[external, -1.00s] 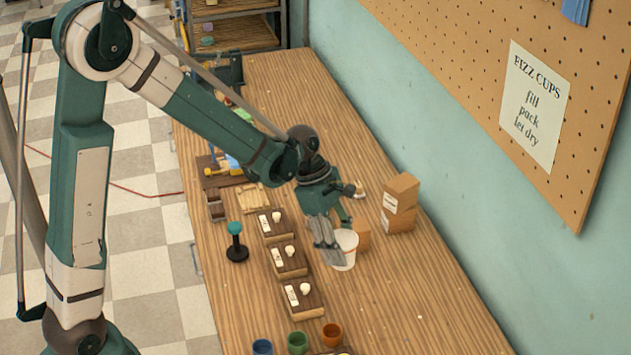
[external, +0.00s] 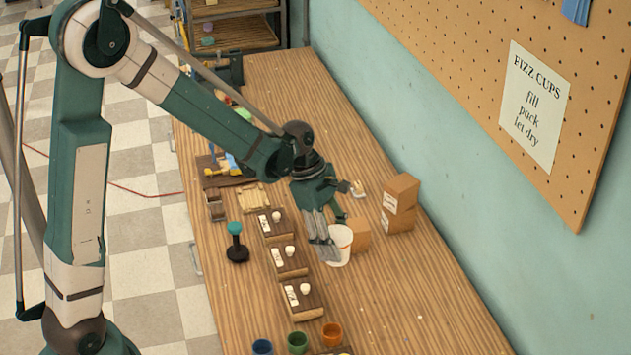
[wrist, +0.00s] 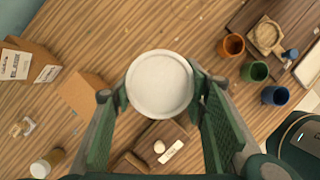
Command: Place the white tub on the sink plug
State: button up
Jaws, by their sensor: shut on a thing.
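The white tub (external: 340,246) is upright at my gripper's fingertips, near the middle of the table. In the wrist view its round white top (wrist: 160,84) lies between the two fingers. My gripper (external: 328,246) is shut on the tub; it also shows in the wrist view (wrist: 160,96). I cannot tell how far the tub's base is from the wood. I cannot pick out the sink plug for certain. A small pale item (external: 358,189) lies beyond the gripper and also shows at the left of the wrist view (wrist: 22,127), too small to identify.
Cardboard boxes (external: 400,205) stand right of the tub, with a small one (external: 359,235) close behind it. Wooden blocks with white cards (external: 303,299) line up to the left. A teal-topped black stand (external: 237,243) and coloured cups (external: 298,342) are nearby. The right front table is largely clear.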

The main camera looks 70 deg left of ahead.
jog(key=s+a+r+m+p, duration=0.1)
jog(key=s+a+r+p, duration=0.3)
jog(key=s+a, duration=0.5)
jog(key=s+a+r+m+p, duration=0.1)
jog(key=s+a+r+p, duration=0.3)
jog(key=s, duration=1)
jog(key=a+r, duration=0.3)
jog(key=a, duration=0.2)
jog(key=shift+a+r+g+h, duration=0.3)
jog(key=shift+a, duration=0.05)
jog(key=shift+f, duration=0.1)
send_near(239, 229)
jog(key=shift+w+d+r, duration=0.35)
jog(key=shift+d+r, duration=0.15)
jog(key=shift+d, duration=0.2)
jog(key=shift+f, duration=2.1)
jog(key=shift+f, duration=0.2)
